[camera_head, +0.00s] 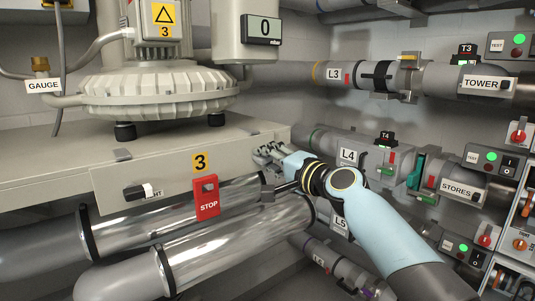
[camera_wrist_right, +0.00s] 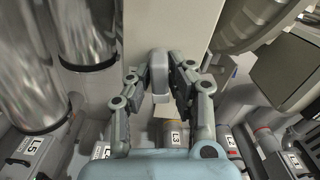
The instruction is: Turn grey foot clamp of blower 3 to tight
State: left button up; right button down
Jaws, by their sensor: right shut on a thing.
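Blower 3 (camera_head: 160,90) is a cream ribbed housing on dark feet on a grey base (camera_head: 50,165). My right gripper (camera_head: 266,154) is at the right end of the base's front face. In the right wrist view, my right gripper (camera_wrist_right: 161,80) is shut on a small grey upright handle (camera_wrist_right: 159,72), which I take to be the grey foot clamp. Its fingers sit on both sides of it. In the head view the fingers hide most of the handle, and its tight marking cannot be read. My left gripper is not in view.
Pipes L3 (camera_head: 345,74) and L4 (camera_head: 335,143) lie behind and right of my arm.

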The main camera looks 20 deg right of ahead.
jog(key=shift+f+m, duration=0.15)
jog(key=shift+m, duration=0.95)
jog(key=c, duration=1.3)
grip_release()
jog(key=shift+s+d, duration=0.1)
jog(key=v, duration=1.1)
jog(key=shift+s+d, duration=0.1)
jog(key=shift+s, duration=0.3)
